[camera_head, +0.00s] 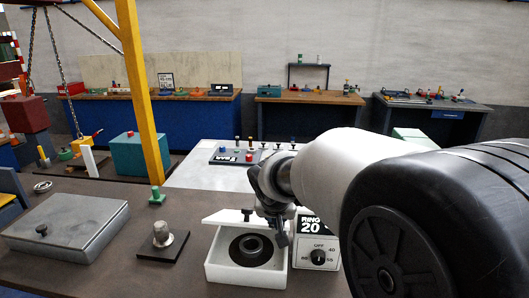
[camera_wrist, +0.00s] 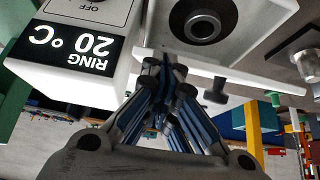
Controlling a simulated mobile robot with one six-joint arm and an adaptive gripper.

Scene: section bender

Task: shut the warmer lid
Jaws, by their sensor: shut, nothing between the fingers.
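The warmer (camera_head: 245,279) is a white open-topped box on the brown bench, with a dark ring (camera_head: 251,249) inside. Its white lid (camera_head: 225,216) is open at the back of the box, with a black knob (camera_head: 247,214). In the wrist view the warmer shows upside down, with the ring (camera_wrist: 203,26), the lid (camera_wrist: 262,78) and the knob (camera_wrist: 215,91). My gripper (camera_head: 281,238) is shut and empty at the right end of the lid, beside the display unit (camera_head: 318,256). It also shows in the wrist view (camera_wrist: 165,62). I cannot tell whether it touches the lid.
The display unit reads RING 20 and has a dial. A black plate with a metal knob (camera_head: 162,240) and a grey lidded box (camera_head: 68,225) stand to the left. A small green piece (camera_head: 157,196) lies behind. A yellow post (camera_head: 141,100) rises behind the bench.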

